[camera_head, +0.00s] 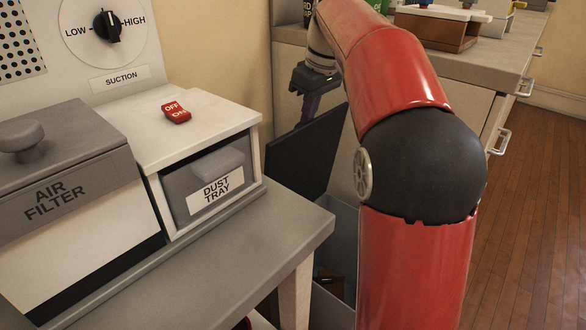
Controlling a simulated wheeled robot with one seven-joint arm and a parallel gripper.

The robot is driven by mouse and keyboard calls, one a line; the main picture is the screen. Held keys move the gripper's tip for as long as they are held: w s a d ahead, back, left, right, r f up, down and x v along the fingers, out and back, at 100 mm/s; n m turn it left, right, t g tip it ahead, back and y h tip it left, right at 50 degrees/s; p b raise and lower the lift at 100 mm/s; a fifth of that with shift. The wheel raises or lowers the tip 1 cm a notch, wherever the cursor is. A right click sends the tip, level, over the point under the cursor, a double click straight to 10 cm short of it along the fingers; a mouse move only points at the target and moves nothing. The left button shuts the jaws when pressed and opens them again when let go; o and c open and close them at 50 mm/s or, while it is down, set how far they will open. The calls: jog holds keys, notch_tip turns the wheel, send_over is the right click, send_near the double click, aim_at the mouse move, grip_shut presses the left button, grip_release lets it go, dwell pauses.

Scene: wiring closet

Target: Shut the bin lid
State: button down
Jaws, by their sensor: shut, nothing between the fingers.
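The grey bin (342,232) stands low between the workbench and my red arm, which hides much of it. Its dark lid (308,155) stands raised and tilted at the back of the bin, so the bin is open. Something brown (330,282) shows inside. My gripper (306,112) is at the upper edge of the lid, by its far left side, pointing down. It is shut and empty. The fingertips are partly hidden, and I cannot tell whether they touch the lid.
On the left, a grey bench (285,235) carries a unit with an air filter (65,190), a dust tray (212,180), a red switch (176,112) and a suction dial (108,27). A counter (475,70) stands behind my arm. Wooden floor (545,200) is clear on the right.

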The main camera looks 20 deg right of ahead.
jog(key=shift+s+d, duration=0.15)
jog(key=shift+s, duration=0.1)
notch_tip(320, 180, up, 8)
jog(key=p, duration=0.8)
dwell(1.1)
